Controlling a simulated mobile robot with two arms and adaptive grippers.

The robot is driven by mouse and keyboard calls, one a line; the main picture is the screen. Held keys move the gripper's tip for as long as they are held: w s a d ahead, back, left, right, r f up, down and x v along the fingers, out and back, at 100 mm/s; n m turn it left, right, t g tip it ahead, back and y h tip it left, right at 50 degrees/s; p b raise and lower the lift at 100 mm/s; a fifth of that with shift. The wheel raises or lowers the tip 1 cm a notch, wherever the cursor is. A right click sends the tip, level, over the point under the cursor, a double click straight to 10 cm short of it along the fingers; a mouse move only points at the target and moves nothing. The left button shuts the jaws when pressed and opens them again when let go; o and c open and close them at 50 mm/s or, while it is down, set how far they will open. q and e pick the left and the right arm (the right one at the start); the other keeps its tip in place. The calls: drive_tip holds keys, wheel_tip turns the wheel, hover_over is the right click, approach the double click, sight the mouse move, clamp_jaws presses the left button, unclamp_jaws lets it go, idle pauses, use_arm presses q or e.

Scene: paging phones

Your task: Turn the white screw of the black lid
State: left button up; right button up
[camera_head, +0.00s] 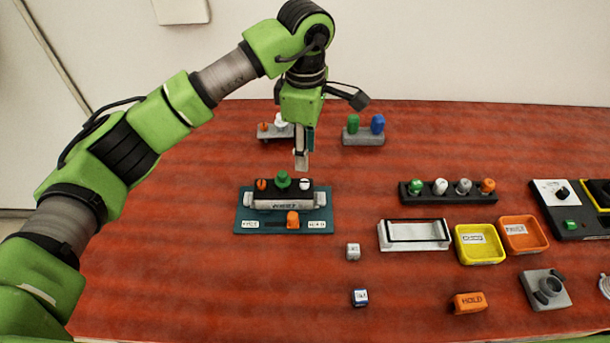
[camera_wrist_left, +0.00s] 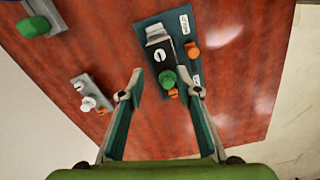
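The black lid (camera_head: 272,188) sits on a pale box on the teal base plate (camera_head: 244,222). On it, from left to right, are an orange screw (camera_head: 261,184), a green knob (camera_head: 283,180) and the white screw (camera_head: 304,184). My left gripper (camera_head: 302,160) points down, empty, above the right end of the lid, near the white screw. In the left wrist view my left gripper (camera_wrist_left: 161,72) is open, its fingers wide apart. The white screw (camera_wrist_left: 159,55) and green knob (camera_wrist_left: 168,79) show between and beyond the fingertips, apart from them. My right gripper is in no view.
An orange slider (camera_head: 292,220) sits on the teal plate's front. Behind stand a grey stand with orange and white screws (camera_head: 276,132) and one with green and blue pegs (camera_head: 363,138). A black rack (camera_head: 448,197), white tray (camera_head: 414,248) and small bins lie to the right.

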sight(305, 182)
use_arm(q)
wheel_tip(305, 182, down, 10)
drive_tip(key=shift+r+p, duration=0.25)
drive_tip(key=shift+p, duration=0.85)
clamp_jaws()
